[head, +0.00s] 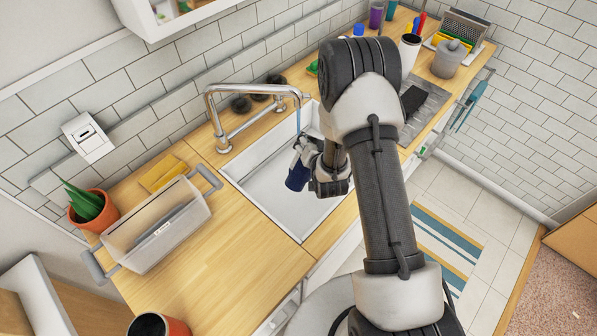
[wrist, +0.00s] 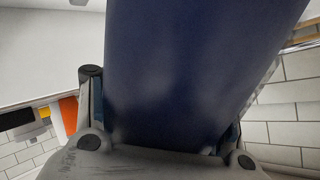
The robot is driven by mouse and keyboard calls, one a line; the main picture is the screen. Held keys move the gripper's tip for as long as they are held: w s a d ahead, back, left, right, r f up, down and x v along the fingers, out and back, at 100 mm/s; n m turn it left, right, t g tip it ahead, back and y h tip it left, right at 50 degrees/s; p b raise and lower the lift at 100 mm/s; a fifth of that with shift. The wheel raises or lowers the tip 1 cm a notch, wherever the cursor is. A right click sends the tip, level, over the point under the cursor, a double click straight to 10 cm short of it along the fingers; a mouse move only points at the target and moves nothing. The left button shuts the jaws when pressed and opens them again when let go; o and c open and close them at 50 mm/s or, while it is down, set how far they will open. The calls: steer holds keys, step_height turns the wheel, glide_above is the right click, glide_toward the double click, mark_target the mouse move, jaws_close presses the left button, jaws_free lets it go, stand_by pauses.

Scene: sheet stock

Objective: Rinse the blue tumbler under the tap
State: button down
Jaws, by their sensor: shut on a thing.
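My gripper (head: 303,156) is shut on the dark blue tumbler (head: 296,178) and holds it over the white sink (head: 262,192), tilted. In the wrist view the tumbler (wrist: 190,75) fills the middle, between the two fingers; its mouth is not clearly seen. The chrome tap (head: 252,90) arches over the sink from its back edge. A thin bluish stream of water (head: 298,122) falls from its spout toward my gripper and the tumbler. My wrist partly hides where the water lands.
A clear bin (head: 155,232), a yellow sponge or cloth (head: 163,173) and a potted plant (head: 92,207) stand left of the sink. A grey pot (head: 448,60), a dish rack (head: 465,27) and several cups stand at the far right.

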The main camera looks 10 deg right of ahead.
steer(key=shift+w, duration=0.15)
stand_by(0.4)
steer(key=shift+w+a+b, duration=0.25)
steer(key=shift+w+b, duration=0.25)
steer(key=shift+w, duration=0.7)
stand_by(0.4)
steer(key=shift+w+a+b, duration=0.2)
steer(key=shift+w+b, duration=0.35)
steer(key=shift+w, duration=0.7)
steer(key=shift+s, duration=0.1)
stand_by(0.3)
steer(key=shift+s+a, duration=0.15)
steer(key=shift+s, duration=1)
steer(key=shift+w, duration=0.15)
stand_by(0.4)
